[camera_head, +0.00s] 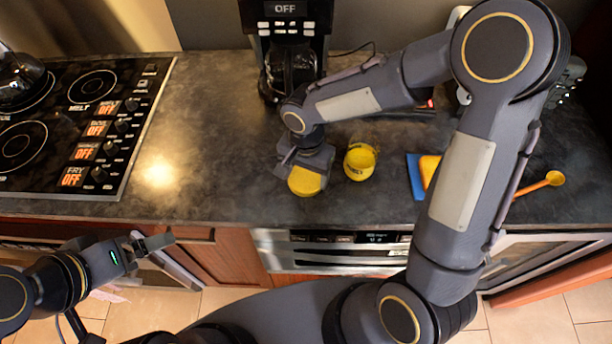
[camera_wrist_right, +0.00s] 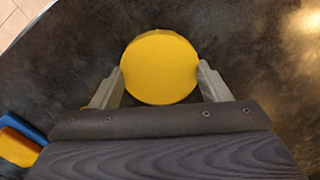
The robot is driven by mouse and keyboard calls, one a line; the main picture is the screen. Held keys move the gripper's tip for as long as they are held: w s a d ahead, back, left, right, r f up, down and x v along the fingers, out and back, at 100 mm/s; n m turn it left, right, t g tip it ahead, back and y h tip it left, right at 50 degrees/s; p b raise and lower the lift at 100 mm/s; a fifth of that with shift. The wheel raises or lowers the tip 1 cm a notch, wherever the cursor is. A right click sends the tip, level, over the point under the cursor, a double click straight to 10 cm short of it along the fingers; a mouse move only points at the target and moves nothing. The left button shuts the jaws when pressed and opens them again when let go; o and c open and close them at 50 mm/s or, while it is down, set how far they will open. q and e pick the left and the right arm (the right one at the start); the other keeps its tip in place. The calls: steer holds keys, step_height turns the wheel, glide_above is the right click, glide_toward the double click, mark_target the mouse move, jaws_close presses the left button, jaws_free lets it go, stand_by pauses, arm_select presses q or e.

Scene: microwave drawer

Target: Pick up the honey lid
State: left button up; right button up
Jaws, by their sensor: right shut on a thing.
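The honey lid is a round yellow disc (camera_head: 305,181) at the counter's front middle. My right gripper (camera_head: 304,172) is shut on it. In the right wrist view the lid (camera_wrist_right: 160,67) sits between the two grey fingers (camera_wrist_right: 160,85), one at each side. I cannot tell whether it touches the counter. A yellow honey jar (camera_head: 360,162) stands just right of it, apart from the gripper. My left gripper (camera_head: 152,242) is at the lower left, in front of the counter and away from the lid; its opening is unclear.
A stove (camera_head: 75,125) is at the left and a coffee maker (camera_head: 290,60) at the back. A blue item and a yellow item (camera_head: 428,170) lie right of the jar, partly behind my right arm. The counter left of the lid is clear.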

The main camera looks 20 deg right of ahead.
mark_target(307, 177)
steer(key=shift+r, duration=0.5)
step_height(307, 177, up, 3)
steer(key=shift+d+f, duration=0.1)
steer(key=shift+f, duration=0.1)
steer(key=s+d+r+b, duration=0.1)
steer(key=s+d+r, duration=0.2)
steer(key=s, duration=0.3)
steer(key=s+d+r+b, duration=0.1)
steer(key=s+d+r, duration=0.2)
steer(key=s+r, duration=0.3)
steer(key=shift+s+d+r+b, duration=0.2)
steer(key=shift+d+b, duration=0.05)
steer(key=shift+b, duration=0.05)
